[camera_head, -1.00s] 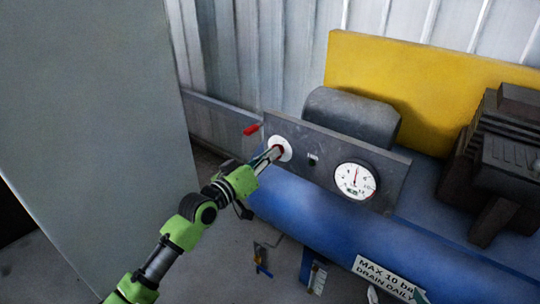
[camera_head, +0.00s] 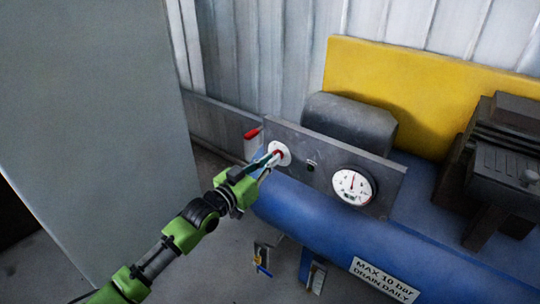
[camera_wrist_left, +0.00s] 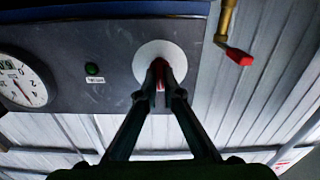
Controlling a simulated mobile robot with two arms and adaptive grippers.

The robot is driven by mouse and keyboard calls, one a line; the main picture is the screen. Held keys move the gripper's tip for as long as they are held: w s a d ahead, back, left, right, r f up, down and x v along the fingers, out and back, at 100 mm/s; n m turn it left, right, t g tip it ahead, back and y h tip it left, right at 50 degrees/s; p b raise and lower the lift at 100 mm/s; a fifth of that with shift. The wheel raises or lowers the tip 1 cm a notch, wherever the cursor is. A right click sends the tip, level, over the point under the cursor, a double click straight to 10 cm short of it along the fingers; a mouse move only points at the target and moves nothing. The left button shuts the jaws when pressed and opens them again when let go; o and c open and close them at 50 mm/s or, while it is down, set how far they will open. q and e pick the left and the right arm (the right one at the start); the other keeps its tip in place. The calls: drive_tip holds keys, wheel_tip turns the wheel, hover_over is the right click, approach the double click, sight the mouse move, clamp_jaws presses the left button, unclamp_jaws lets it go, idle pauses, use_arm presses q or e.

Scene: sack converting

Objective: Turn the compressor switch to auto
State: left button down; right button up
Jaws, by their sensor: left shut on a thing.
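The compressor switch (camera_wrist_left: 160,74) is a red knob on a round white plate (camera_wrist_left: 143,57) set in a dark grey panel (camera_head: 321,178). In the head view the plate sits at the panel's left end. My left gripper (camera_head: 274,158) reaches it from the lower left. In the left wrist view its two fingers (camera_wrist_left: 160,80) are shut on the red knob, which they partly hide. Any markings on the plate cannot be read. My right gripper is not in view.
A pressure gauge (camera_head: 353,187) and a small green indicator (camera_wrist_left: 92,69) share the panel. A red-tipped lever (camera_head: 252,133) stands close beside the plate. The blue tank (camera_head: 320,215) lies below, a yellow guard (camera_head: 400,85) behind. A grey cabinet (camera_head: 90,110) stands left of my arm.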

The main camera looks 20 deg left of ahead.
use_arm(q)
drive_tip(key=shift+d+m+p, duration=0.1)
drive_tip(key=shift+m+p, duration=1.95)
drive_tip(key=shift+m, duration=1.45)
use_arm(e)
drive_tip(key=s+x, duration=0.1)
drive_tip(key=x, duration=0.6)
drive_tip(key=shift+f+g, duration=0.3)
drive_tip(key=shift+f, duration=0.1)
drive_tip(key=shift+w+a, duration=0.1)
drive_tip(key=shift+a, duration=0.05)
use_arm(q)
drive_tip(key=c, duration=2.2)
unclamp_jaws()
